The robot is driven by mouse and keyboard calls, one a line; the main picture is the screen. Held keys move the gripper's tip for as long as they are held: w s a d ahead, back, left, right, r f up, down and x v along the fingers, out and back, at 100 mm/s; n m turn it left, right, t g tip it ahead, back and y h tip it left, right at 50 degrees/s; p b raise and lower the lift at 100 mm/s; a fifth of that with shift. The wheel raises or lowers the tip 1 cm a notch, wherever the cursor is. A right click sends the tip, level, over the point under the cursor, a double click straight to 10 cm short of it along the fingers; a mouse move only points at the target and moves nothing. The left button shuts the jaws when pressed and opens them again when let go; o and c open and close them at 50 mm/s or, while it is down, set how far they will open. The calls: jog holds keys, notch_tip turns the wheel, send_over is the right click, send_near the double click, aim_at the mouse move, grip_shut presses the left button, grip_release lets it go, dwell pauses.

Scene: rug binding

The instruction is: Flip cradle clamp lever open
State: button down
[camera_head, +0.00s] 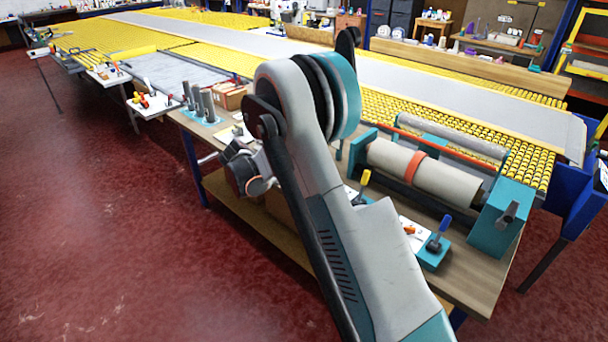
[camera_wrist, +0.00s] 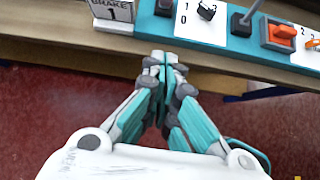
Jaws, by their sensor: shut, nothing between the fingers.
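The teal cradle (camera_head: 492,222) holds a large beige roll with an orange band (camera_head: 413,168) on the wooden bench. Upright levers stand in front of it, one yellow-handled (camera_head: 364,179) and one blue-handled (camera_head: 442,226) on a teal block. A dark grey handle (camera_head: 509,214) sits on the cradle's right end. No readable label shows which is the clamp lever. My gripper (camera_wrist: 163,60) is shut and empty in the wrist view, its tips by the bench's front edge. Beyond the tips are a teal block with a grey lever (camera_wrist: 246,20) and an orange switch (camera_wrist: 281,34).
Grey posts (camera_head: 200,100) stand at the bench's left. Red floor (camera_head: 120,220) is clear at the left.

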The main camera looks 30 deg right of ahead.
jog(key=shift+w+d+f+n, duration=0.2)
jog(key=shift+f+n, duration=0.1)
jog(key=shift+f, duration=0.2)
jog(key=w+d+f+b, duration=0.1)
jog(key=d+f, duration=0.1)
jog(key=d, duration=0.3)
jog(key=w+d+f+b, duration=0.1)
jog(key=w+d+f, duration=0.1)
jog(key=d+f, duration=0.1)
jog(key=shift+w+d+b, duration=0.3)
jog(key=shift+d+b, duration=0.05)
jog(key=shift+d, duration=0.5)
jog(key=shift+w+d+r, duration=0.1)
jog(key=shift+d+r, duration=0.15)
